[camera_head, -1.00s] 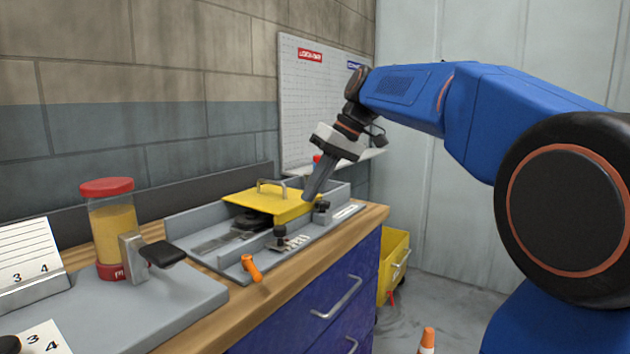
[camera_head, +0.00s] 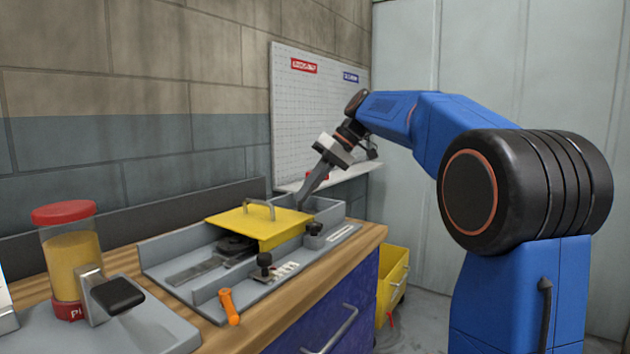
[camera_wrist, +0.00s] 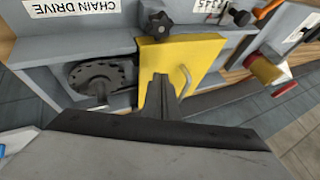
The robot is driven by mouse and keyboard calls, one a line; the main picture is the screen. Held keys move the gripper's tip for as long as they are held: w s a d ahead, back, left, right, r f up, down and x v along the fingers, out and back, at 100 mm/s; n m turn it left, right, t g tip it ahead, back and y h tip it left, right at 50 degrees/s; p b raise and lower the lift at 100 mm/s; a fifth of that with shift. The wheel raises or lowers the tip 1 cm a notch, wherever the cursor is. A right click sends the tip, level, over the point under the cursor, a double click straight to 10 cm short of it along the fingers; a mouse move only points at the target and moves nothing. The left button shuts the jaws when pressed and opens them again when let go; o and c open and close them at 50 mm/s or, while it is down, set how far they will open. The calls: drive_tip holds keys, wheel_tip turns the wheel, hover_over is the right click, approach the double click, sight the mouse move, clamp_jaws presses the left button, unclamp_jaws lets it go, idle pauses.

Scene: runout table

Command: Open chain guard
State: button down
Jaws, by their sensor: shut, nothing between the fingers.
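The yellow chain guard (camera_head: 262,224) is a flat cover with a grey bar handle (camera_head: 258,205) on top. It lies over part of the grey tray-like chain drive unit on the bench. In the wrist view the guard (camera_wrist: 175,60) sits beside a dark sprocket (camera_wrist: 98,75), and its handle (camera_wrist: 185,78) is to the right of my fingers. My gripper (camera_head: 301,203) is shut and empty, tilted down at the guard's far right edge. In the wrist view my fingertips (camera_wrist: 160,80) overlap the guard's lower edge; I cannot tell whether they touch it.
Black knobs (camera_head: 264,260) stand along the unit's front, with an orange handle (camera_head: 229,306) at its near corner. A jar with a red lid (camera_head: 68,250) stands at left. A pegboard (camera_head: 315,110) with a shelf is behind. A yellow bin (camera_head: 392,285) stands on the floor.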

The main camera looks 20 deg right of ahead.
sight(275, 220)
drive_tip(key=x, duration=0.3)
drive_tip(key=shift+a, duration=0.1)
drive_tip(key=a, duration=0.2)
drive_tip(key=s+a, duration=0.1)
drive_tip(key=shift+f, duration=0.35)
drive_tip(key=shift+s+a, duration=0.3)
drive_tip(key=shift+a, duration=0.15)
drive_tip(key=s+a, duration=1)
drive_tip(key=a, duration=0.4)
drive_tip(key=shift+s+a, duration=0.3)
